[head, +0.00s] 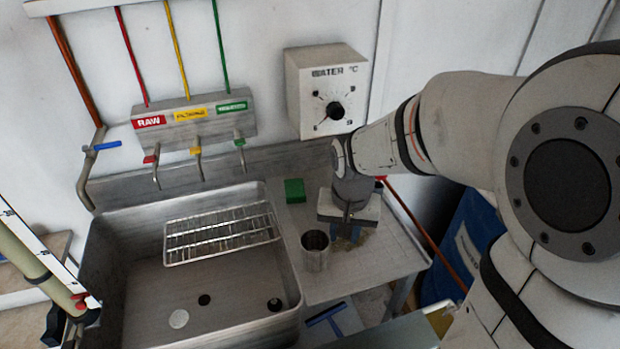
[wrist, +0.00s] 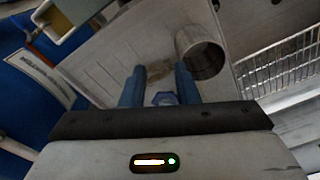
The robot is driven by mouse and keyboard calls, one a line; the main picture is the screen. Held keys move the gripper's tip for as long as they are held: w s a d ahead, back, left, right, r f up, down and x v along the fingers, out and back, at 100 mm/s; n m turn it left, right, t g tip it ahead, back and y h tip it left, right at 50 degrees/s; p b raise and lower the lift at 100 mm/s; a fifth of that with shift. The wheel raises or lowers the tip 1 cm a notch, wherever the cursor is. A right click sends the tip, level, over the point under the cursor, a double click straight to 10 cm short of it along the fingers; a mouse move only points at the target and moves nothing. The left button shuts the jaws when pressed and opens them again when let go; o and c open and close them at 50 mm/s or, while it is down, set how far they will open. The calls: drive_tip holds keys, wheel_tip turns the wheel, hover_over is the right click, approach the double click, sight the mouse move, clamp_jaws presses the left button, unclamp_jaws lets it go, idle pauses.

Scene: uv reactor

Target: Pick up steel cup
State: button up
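The steel cup (head: 315,256) is a small open-topped metal cylinder. It stands upright on the sink's ribbed metal drainboard (head: 385,262), close to the basin. My gripper (head: 346,236) is over the drainboard, just right of and behind the cup in the head view, pointing down. In the wrist view my gripper (wrist: 159,70) shows two blue fingers spread apart with no cup between them. The cup (wrist: 203,52) is there just beyond the right fingertip, with its open mouth showing. Whether the finger touches it I cannot tell.
A green block (head: 294,190) lies at the back of the drainboard. A wire rack (head: 222,233) spans the sink basin (head: 150,290) at left. Taps and a water dial box (head: 328,90) are on the wall. A blue container (head: 462,245) stands right of the drainboard.

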sight(327, 262)
drive_tip(key=shift+m+g, duration=0.4)
drive_tip(key=w+a+f, duration=0.1)
drive_tip(key=w+a+f+p, duration=0.1)
drive_tip(key=a, duration=0.1)
drive_tip(key=shift+w+f, duration=0.2)
drive_tip(key=shift+f, duration=0.2)
wheel_tip(327, 262, down, 8)
drive_tip(key=shift+w+f+p, duration=0.1)
drive_tip(key=shift+w+p, duration=0.05)
drive_tip(key=shift+p, duration=0.3)
drive_tip(key=shift+d, duration=0.1)
clamp_jaws()
